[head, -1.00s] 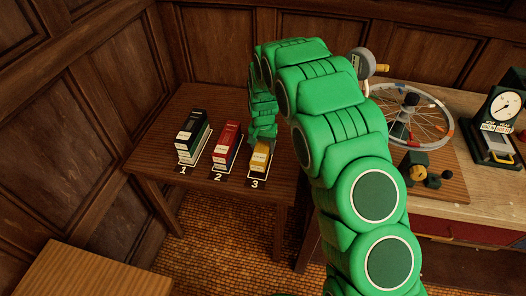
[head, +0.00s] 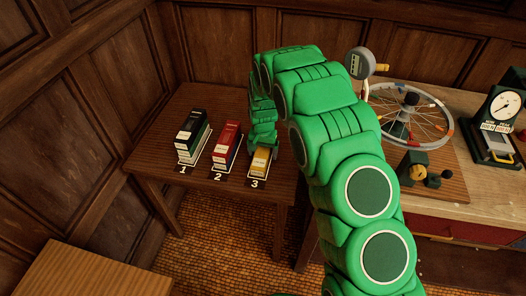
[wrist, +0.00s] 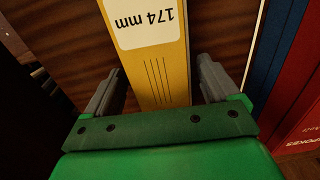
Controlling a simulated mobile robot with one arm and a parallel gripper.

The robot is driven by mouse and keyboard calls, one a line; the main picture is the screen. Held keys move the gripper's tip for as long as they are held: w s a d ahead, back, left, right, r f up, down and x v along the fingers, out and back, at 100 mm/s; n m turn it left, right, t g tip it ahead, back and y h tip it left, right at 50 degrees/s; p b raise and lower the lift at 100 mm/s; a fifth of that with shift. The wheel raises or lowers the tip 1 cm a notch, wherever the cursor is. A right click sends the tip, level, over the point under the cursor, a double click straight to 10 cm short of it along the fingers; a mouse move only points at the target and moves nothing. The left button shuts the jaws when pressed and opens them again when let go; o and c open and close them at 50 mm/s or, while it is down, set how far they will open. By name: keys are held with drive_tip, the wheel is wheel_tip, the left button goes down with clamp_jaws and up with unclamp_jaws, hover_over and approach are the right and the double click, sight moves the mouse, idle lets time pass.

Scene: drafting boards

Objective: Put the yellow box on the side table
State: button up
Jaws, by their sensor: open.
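The yellow box (head: 260,160) stands on the dark wooden table at the spot marked 3, its upper part partly hidden by my gripper (head: 263,142). In the wrist view, the yellow box (wrist: 158,65) has a white label reading "174 mm". My gripper (wrist: 158,85) is open, with one finger on each side of the box. A narrow dark gap shows beside each finger, and I see no firm grip. A lower light-brown wooden top (head: 95,270) is at the bottom left; I cannot tell whether it is the side table.
A red box (head: 226,145) at mark 2 and a dark green box (head: 192,135) at mark 1 stand left of the yellow one. A workbench (head: 455,205) at right carries a spoked wheel (head: 415,118) and a dial gauge (head: 502,108). The dark table's back left (head: 190,98) is clear.

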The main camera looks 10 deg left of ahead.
sight(263, 150)
drive_tip(key=shift+r, duration=0.1)
wheel_tip(263, 150, up, 12)
idle(0.7)
